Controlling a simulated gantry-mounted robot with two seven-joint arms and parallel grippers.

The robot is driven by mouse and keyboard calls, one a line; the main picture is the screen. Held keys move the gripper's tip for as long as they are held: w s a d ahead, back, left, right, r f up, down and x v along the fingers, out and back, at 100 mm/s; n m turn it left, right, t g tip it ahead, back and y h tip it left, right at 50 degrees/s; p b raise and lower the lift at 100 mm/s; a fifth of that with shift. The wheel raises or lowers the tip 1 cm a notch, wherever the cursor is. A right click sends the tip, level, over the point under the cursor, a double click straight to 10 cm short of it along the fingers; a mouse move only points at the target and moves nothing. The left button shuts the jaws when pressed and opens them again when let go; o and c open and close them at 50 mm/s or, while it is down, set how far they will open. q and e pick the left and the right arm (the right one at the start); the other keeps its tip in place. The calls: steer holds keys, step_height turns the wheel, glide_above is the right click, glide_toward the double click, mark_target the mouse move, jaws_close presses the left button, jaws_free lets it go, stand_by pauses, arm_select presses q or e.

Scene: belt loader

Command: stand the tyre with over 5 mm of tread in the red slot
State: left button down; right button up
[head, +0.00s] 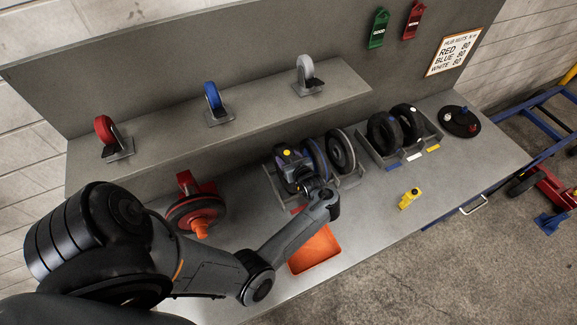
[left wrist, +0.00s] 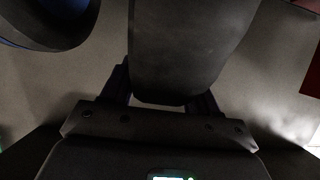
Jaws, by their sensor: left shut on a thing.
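My left gripper (head: 292,172) is over the left end of the middle rack (head: 350,180), shut on a dark tyre. The tyre (left wrist: 190,45) fills the middle of the left wrist view between the two fingers, its broad tread face towards the camera. In the head view the gripper and forearm hide most of it, and I cannot tell whether it touches the rack. A red label (head: 298,209) is at the rack's front left. A blue-rimmed wheel (head: 314,158) and a white-rimmed wheel (head: 341,150) stand to its right. Tread depth cannot be read. My right gripper is out of view.
A second rack (head: 377,158) holds two black tyres (head: 383,133) behind blue, white and yellow labels. An orange tray (head: 315,250), a yellow tool (head: 410,198) and a red stand with a wheel (head: 195,212) are on the bench. Three casters stand on the shelf (head: 260,108).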

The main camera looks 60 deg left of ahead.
arm_select(q)
steer(key=shift+f+b, duration=1.2)
steer(key=shift+f, duration=0.35)
steer(key=shift+r, duration=0.1)
steer(key=c, duration=0.7)
jaws_free()
steer(key=shift+f, duration=0.3)
steer(key=o, duration=0.4)
